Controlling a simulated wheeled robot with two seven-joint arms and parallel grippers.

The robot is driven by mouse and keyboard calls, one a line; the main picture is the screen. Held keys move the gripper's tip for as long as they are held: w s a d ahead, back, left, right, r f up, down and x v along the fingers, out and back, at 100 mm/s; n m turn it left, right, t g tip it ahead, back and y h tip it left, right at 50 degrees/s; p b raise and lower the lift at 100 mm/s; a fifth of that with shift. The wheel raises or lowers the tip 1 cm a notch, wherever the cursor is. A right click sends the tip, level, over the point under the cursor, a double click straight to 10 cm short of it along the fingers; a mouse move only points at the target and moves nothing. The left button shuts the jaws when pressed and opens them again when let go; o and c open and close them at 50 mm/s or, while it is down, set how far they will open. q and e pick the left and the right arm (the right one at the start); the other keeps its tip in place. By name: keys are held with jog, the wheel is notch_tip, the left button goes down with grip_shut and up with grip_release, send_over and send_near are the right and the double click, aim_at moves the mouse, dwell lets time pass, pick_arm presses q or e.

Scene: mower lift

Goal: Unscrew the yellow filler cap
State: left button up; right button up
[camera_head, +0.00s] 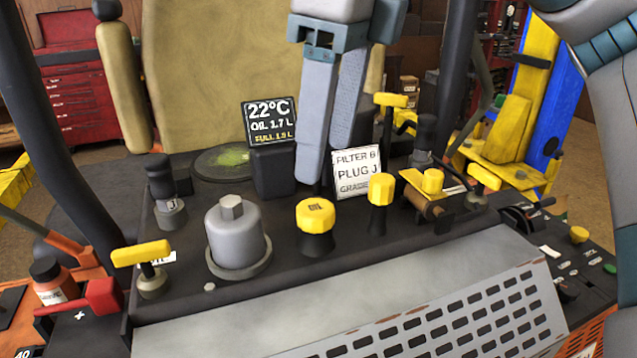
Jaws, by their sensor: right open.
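The yellow filler cap (315,216) is faceted, with a dark mark on its top. It sits upright on a black neck in the middle of the dark engine deck. My right gripper (325,165) points down from the top centre, its two long grey fingers apart with nothing seen between them. Its fingertips show above and behind the cap in the picture, not around it. A smaller yellow cap (380,189) on a black neck stands just right of the filler cap. My left gripper is out of view.
A grey canister (236,236) with a hex top stands left of the cap. A display (270,124) reads 22°C, OIL 1.7 L. A white sign (357,174) stands behind the caps. Yellow T-handles (141,253) and a perforated grey panel (450,318) surround the deck.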

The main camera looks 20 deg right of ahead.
aim_at(316, 207)
jog(key=shift+w+a+f+p, duration=0.15)
jog(key=shift+f+p, duration=0.2)
jog(key=shift+f, duration=0.95)
jog(key=shift+w+a+f+p, duration=0.15)
jog(key=shift+f+p, duration=0.2)
jog(key=shift+f, duration=0.9)
jog(key=shift+w+a+f+p, duration=0.15)
jog(key=shift+f+p, duration=0.2)
jog(key=shift+f, duration=0.95)
jog(key=c, duration=1.2)
jog(key=n, duration=0.2)
jog(key=shift+n+b, duration=0.35)
jog(key=shift+n, duration=0.05)
jog(key=shift+n+g, duration=0.4)
jog(key=shift+n, duration=1.4)
jog(key=shift+n+b, duration=0.3)
jog(key=shift+n, duration=0.5)
jog(key=n+g, duration=0.1)
jog(key=n, duration=0.3)
jog(key=shift+w+r+n, duration=0.1)
jog(key=shift+w+n, duration=0.05)
jog(key=shift+n, duration=0.15)
